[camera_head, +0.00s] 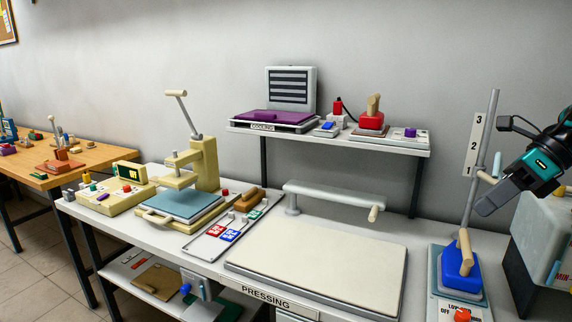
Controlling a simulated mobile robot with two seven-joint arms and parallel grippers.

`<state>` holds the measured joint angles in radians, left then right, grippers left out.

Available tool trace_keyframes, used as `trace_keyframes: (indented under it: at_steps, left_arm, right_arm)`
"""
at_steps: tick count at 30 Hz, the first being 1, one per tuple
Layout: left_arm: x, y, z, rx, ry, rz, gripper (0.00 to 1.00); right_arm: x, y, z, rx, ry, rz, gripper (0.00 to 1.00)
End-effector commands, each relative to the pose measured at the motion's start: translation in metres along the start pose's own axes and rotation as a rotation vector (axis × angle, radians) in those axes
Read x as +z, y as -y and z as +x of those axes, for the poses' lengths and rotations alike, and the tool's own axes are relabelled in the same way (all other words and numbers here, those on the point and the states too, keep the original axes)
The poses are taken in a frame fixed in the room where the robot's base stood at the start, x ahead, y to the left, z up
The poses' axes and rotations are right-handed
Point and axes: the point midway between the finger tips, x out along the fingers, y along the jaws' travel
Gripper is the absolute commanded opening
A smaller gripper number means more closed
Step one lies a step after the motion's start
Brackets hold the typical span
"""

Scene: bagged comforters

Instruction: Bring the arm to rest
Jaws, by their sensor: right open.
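My right gripper (490,203) and forearm come in from the right edge of the view, black with teal panels. The dark fingers point down and left and hold nothing that I can see. They are in front of a grey upright post (481,150) with a white 1-2-3 scale, above a blue iron with a tan handle (459,264) on its stand. Whether the fingers touch the post cannot be told. My left gripper is not in view.
A white bench marked PRESSING holds a cream pressing pad (318,262), a beige heat press (197,180) and a switch panel. Behind is a raised shelf (330,138) with a purple pad and red iron. A grey tank (547,240) stands at right.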

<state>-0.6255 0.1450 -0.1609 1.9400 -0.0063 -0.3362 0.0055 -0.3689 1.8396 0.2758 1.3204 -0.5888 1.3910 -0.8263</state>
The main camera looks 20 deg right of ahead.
Motion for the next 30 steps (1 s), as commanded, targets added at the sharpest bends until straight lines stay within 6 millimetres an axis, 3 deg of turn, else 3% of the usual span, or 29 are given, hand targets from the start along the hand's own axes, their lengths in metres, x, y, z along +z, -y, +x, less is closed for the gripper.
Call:
trace_keyframes:
  at_steps: [9, 17, 23, 30]
  left_arm:
    - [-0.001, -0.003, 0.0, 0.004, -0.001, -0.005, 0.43]
    - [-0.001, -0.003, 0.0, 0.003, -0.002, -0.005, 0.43]
    - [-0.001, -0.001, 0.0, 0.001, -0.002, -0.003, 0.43]
    - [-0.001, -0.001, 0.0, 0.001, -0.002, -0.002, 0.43]
  right_arm:
    - [-0.068, 0.031, 0.121, 0.166, 0.469, 0.586, 0.44]
    - [-0.125, 0.026, 0.223, 0.318, 0.803, 1.241, 0.44]
    - [-0.165, -0.004, 0.301, 0.44, 0.975, 1.803, 0.44]
    - [-0.195, -0.073, 0.388, 0.575, 1.042, 2.498, 0.44]
